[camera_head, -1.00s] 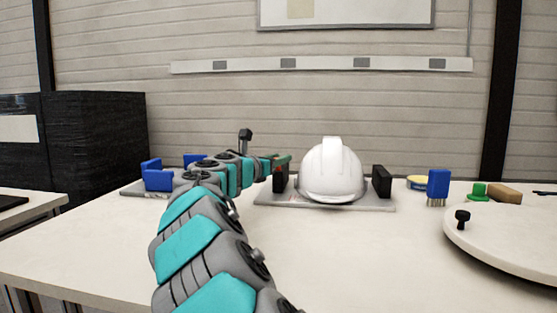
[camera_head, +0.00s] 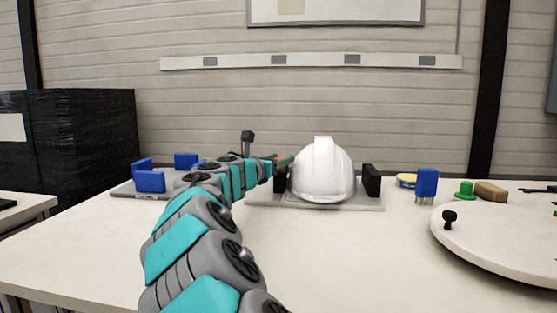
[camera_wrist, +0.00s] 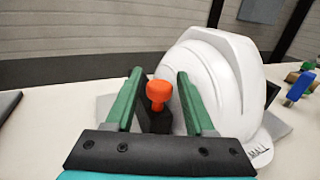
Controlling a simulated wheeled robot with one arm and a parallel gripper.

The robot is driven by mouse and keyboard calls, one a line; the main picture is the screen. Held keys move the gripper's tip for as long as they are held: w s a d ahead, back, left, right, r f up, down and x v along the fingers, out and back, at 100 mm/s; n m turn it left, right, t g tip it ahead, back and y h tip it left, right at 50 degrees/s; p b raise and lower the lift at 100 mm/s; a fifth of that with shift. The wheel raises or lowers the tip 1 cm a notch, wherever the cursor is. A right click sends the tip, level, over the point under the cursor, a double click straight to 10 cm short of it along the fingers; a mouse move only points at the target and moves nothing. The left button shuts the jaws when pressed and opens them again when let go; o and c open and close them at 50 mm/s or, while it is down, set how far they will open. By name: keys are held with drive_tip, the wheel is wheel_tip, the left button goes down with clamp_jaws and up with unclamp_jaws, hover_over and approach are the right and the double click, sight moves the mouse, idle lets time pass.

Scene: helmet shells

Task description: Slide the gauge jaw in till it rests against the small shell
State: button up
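The small shell is a white helmet (camera_head: 323,172), marked SMALL in the wrist view (camera_wrist: 222,85). It sits on a grey gauge plate (camera_head: 330,205). The black gauge jaw (camera_head: 280,179) stands upright at the shell's left side; it looks very close to it, but I cannot tell whether they touch. In the wrist view the jaw (camera_wrist: 155,121) carries an orange knob (camera_wrist: 159,92). My gripper (camera_wrist: 159,74) is open, its green fingers on either side of the knob with a visible gap at each. The right finger hides part of the shell.
A second black jaw (camera_head: 371,180) stands at the shell's right, apart from it. A grey plate with blue blocks (camera_head: 150,182) is at the left. A blue brush (camera_head: 427,184), yellow tin (camera_head: 406,181) and round white turntable (camera_head: 500,240) are at the right. The front table is clear.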

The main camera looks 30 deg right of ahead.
drive_tip(key=shift+o, duration=0.6)
drive_tip(key=v, duration=0.7)
drive_tip(key=shift+s+a, duration=0.3)
